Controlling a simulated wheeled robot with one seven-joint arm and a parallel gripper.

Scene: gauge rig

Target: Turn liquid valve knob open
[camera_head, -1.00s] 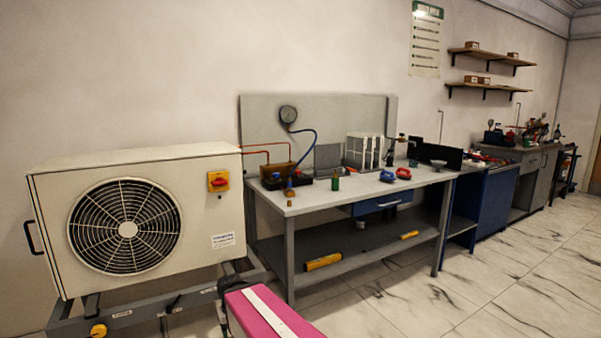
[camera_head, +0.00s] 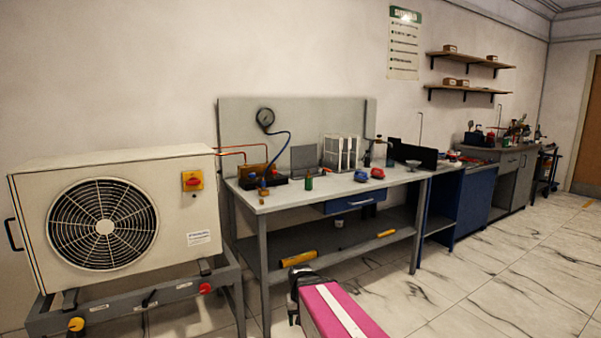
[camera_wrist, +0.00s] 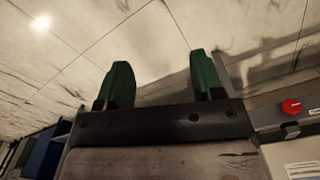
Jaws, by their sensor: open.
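My gripper (camera_wrist: 162,75) shows in the wrist view with its two green fingers apart and nothing between them. A red knob (camera_wrist: 291,106) on a grey rail is to the right of the fingers, apart from them. In the head view a red knob (camera_head: 205,288) and a yellow knob (camera_head: 76,324) are on the front rail of the stand under the fan unit. Small labels beside them are unreadable, so I cannot tell which one is the liquid valve knob. My pink and white arm is at the bottom middle; its dark end is right of the red knob.
The fan unit (camera_head: 110,220) with a red-yellow switch (camera_head: 192,181) stands at left. The workbench (camera_head: 330,190) holds a gauge (camera_head: 265,118) with a blue hose, a black manifold with small knobs, and several fittings. Yellow items lie on its lower shelf. Floor at right is clear.

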